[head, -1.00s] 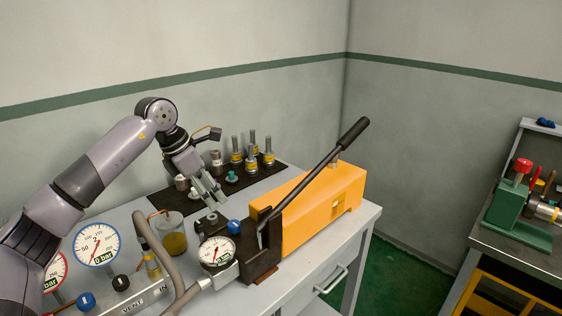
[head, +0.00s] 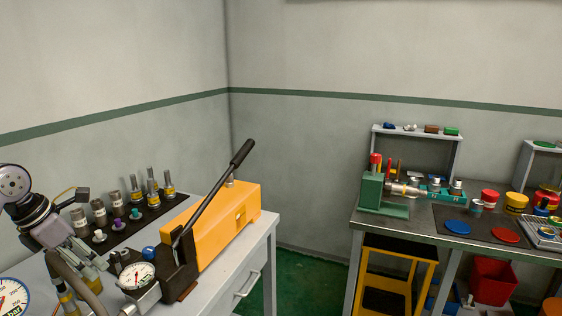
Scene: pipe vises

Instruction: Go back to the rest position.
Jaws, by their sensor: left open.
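My left gripper (head: 88,258) is at the lower left of the head view, low over the grey pump bench (head: 262,240). It is open, with nothing seen between its fingers. It is behind a bent grey pipe and left of the orange hand pump (head: 225,228), apart from the pump's black lever (head: 212,190). My left arm comes in from the left edge and is mostly cut off. My right gripper is not in view.
Several fittings stand on a black mat (head: 168,204) behind the gripper. A round gauge (head: 137,275) sits in front of the pump. At right, a workbench (head: 400,229) holds a green vise (head: 373,192); a yellow step stool (head: 398,252) stands beneath. Green floor between the benches is clear.

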